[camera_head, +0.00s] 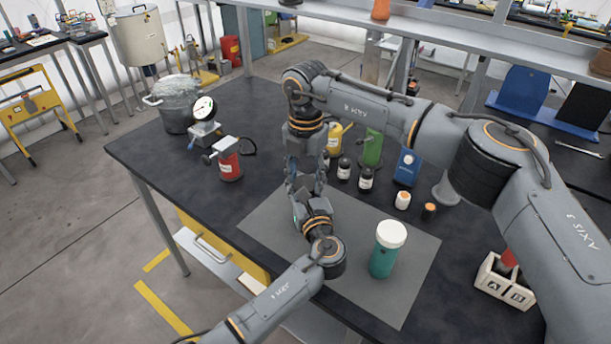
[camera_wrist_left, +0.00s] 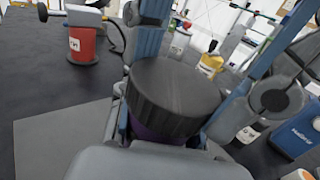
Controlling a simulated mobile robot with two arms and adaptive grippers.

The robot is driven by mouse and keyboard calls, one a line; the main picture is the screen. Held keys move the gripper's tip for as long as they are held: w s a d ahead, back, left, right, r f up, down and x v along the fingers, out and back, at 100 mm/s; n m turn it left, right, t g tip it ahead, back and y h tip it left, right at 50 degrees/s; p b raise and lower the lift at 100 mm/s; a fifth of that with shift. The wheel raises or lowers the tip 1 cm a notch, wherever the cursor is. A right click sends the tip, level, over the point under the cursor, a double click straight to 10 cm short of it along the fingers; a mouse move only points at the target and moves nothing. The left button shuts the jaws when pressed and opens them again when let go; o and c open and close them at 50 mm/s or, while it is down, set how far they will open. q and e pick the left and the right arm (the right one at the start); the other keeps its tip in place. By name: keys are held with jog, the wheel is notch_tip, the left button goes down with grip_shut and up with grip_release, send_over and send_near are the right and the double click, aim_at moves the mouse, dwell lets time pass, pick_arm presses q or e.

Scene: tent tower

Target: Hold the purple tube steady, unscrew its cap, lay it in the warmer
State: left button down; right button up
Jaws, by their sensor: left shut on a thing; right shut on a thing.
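The purple tube (camera_wrist_left: 160,133) shows in the left wrist view as a narrow purple strip under its wide black cap (camera_wrist_left: 175,85). My left gripper (camera_wrist_left: 165,142) is shut on the tube below the cap. My right gripper (camera_head: 303,178) comes down from above, and its fingers flank the cap in the left wrist view. It is shut on it, though the contact is partly hidden. In the head view both grippers meet above the grey mat and hide the tube and cap. I cannot tell for sure which thing is the warmer.
A teal jar with a white lid (camera_head: 385,250) stands on the grey mat (camera_head: 410,280). A white two-compartment box (camera_head: 490,278) marked A and B holds a red item at the right. Several bottles stand behind my grippers. A red can (camera_head: 229,160) stands left. The mat's left side is clear.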

jog(key=n, duration=1.4)
jog(key=shift+n, duration=0.3)
jog(key=n, duration=1.3)
jog(key=shift+r, duration=0.25)
jog(key=shift+r, duration=0.9)
jog(key=shift+r, duration=0.1)
